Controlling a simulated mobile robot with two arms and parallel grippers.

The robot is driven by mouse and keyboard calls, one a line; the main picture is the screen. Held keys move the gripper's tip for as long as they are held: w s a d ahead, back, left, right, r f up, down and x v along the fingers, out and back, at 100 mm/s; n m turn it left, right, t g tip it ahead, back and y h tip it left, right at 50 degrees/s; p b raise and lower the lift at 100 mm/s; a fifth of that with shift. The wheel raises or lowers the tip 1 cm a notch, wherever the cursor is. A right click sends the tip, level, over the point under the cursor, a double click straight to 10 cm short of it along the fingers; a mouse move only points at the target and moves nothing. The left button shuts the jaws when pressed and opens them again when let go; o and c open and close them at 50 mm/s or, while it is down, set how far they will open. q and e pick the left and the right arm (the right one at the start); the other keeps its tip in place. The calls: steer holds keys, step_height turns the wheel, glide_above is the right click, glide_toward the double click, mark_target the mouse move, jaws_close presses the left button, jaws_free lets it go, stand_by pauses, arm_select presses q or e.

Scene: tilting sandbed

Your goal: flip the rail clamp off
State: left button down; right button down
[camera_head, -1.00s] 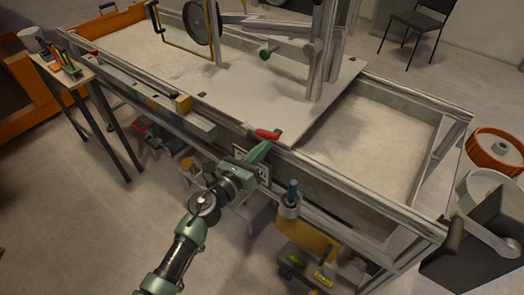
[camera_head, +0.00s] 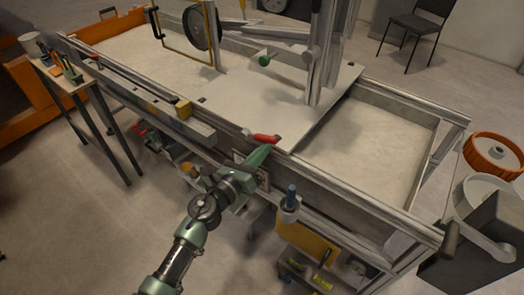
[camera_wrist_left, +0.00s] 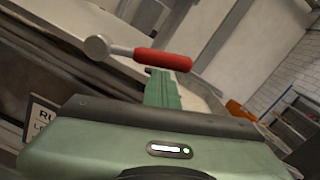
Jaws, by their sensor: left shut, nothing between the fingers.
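The rail clamp has a red handle (camera_head: 263,138) at the front rail of the sandbed, near the edge of the pale plate. In the left wrist view the red handle (camera_wrist_left: 163,60) lies crosswise, joined by a thin metal rod to a round grey pivot (camera_wrist_left: 97,47) on its left. My left gripper (camera_head: 262,153) is shut and empty. Its green fingers (camera_wrist_left: 162,78) point up just below the red handle; I cannot tell whether they touch it. The clamp's lower part is hidden.
The front rail (camera_head: 345,192) runs along the sandbed. The pale plate (camera_head: 245,95) lies across it, with a post standing on it. A blue-handled tool (camera_head: 291,192) stands right of my gripper. A small tool table (camera_head: 62,75) is at left.

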mark_target(259, 139)
arm_select(q)
steer(key=r+n+p, duration=0.4)
steer(key=p, duration=0.1)
steer(key=shift+w+a+r+n, duration=0.15)
steer(key=shift+w+a+n, duration=0.15)
steer(key=shift+w+a, duration=0.1)
steer(key=w+a+r+n+p, duration=0.3)
steer(key=a+n+p, duration=0.1)
steer(key=n, duration=0.4)
steer(key=shift+a+r+y+p, duration=0.2)
steer(key=shift+r+y+p, duration=0.2)
steer(key=shift+p, duration=0.3)
steer(key=shift+f, duration=0.15)
